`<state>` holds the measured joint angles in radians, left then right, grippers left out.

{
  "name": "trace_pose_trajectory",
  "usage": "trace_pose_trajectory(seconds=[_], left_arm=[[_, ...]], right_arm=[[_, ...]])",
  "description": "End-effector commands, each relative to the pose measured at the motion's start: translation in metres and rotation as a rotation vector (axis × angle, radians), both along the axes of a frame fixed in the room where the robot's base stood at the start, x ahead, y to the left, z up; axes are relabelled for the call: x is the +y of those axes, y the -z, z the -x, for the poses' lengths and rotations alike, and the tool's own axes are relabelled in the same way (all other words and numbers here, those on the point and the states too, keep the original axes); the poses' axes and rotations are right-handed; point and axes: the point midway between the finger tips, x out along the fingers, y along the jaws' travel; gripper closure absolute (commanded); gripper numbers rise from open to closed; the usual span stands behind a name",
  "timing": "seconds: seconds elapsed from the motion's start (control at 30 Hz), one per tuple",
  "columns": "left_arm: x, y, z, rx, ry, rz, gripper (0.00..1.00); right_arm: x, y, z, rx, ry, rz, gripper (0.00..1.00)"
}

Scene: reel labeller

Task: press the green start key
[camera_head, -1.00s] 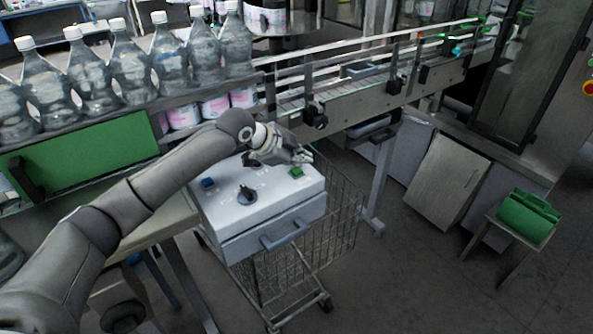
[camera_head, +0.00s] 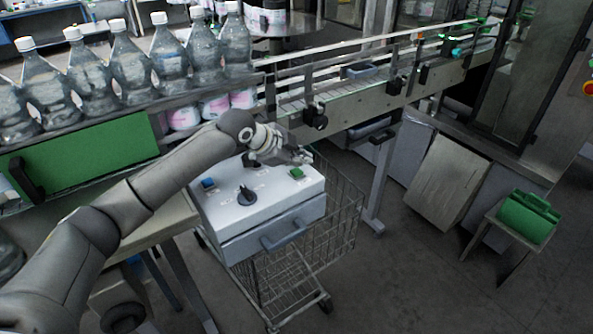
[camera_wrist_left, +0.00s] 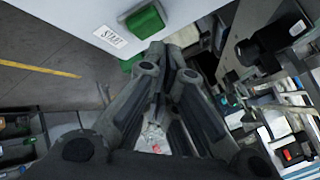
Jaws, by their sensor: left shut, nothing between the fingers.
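The green start key (camera_head: 296,173) is on the top right of a light grey control box. It also shows in the left wrist view (camera_wrist_left: 145,22) as a green block beside a label reading START (camera_wrist_left: 109,36). My left gripper (camera_head: 303,158) is just behind the key in the head view, with its fingers together and empty. In the wrist view the closed fingertips (camera_wrist_left: 170,50) point towards the box edge, just below the key. I see a gap between them and the key; their height above it is hard to tell. My right gripper is not in view.
The box (camera_head: 265,222) also carries a blue key (camera_head: 208,183) and a black rotary knob (camera_head: 246,195). It sits over a wire cart (camera_head: 345,225). A conveyor (camera_head: 365,90) runs behind, and large bottles (camera_head: 130,60) stand at the left. Open floor lies to the right.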

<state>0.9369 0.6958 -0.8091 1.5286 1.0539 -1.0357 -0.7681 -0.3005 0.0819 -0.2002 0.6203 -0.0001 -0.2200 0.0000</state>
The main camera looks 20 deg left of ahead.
Motion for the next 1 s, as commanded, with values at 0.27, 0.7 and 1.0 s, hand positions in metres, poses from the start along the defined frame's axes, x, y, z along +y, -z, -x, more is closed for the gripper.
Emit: trace_pose_trajectory(seconds=[0.27, 0.7, 1.0], left_arm=[[0.000, 0.007, 0.000, 0.000, -0.001, 0.001, 1.00], [0.000, 0.009, 0.000, 0.000, 0.000, 0.000, 1.00], [0.000, 0.013, 0.000, 0.001, 0.001, 0.000, 1.00]], right_arm=[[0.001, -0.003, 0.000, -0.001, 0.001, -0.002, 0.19], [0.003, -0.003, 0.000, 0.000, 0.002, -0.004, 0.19], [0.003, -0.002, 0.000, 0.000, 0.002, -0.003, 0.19]])
